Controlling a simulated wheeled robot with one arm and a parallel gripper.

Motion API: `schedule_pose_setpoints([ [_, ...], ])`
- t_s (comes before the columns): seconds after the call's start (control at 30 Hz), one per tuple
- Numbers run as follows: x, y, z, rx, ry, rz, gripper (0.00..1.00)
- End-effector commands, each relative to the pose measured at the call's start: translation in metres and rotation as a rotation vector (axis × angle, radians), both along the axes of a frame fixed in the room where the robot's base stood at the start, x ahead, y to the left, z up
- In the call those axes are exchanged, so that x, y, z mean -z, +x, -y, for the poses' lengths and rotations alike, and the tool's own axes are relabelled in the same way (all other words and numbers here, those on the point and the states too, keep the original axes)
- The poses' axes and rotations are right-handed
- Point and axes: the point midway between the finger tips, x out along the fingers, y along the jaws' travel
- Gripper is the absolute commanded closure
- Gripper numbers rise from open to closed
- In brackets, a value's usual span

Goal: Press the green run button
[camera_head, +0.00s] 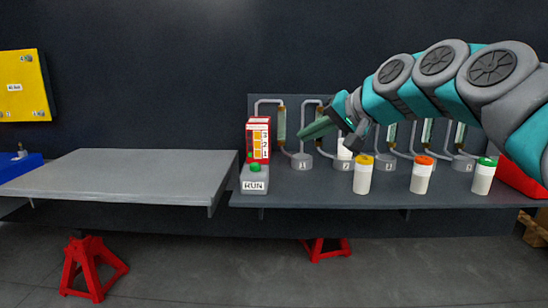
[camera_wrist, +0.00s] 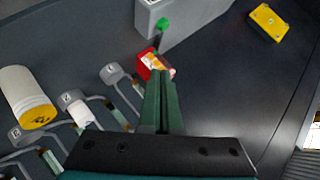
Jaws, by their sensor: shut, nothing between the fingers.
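The green run button (camera_head: 255,168) sits on top of a grey box marked RUN (camera_head: 254,185), at the left end of the dark bench. In the wrist view the closed fingers (camera_wrist: 160,75) point toward the red tower (camera_wrist: 150,63). A bright green piece (camera_wrist: 163,24) shows beyond it; I cannot tell whether it is the button.
Bottles with yellow (camera_head: 363,175), orange (camera_head: 421,175) and green (camera_head: 484,176) caps stand along the bench front. Numbered grey stations with pipes, such as station 1 (camera_head: 302,163), line the back.

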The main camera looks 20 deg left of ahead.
Motion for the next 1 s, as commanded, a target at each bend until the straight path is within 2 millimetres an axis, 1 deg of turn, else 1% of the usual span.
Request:
schedule_pose_setpoints([
  [0.13, 0.004, 0.003, -0.006, -0.001, -0.001, -0.001, 1.00],
  [0.23, 0.011, 0.008, -0.015, -0.003, -0.002, -0.003, 1.00],
  [0.67, 0.051, 0.047, -0.077, -0.002, -0.002, -0.001, 1.00],
  [0.77, 0.062, 0.040, -0.085, -0.005, -0.004, -0.005, 1.00],
  [1.0, 0.076, 0.034, -0.098, -0.004, -0.003, -0.002, 1.00],
])
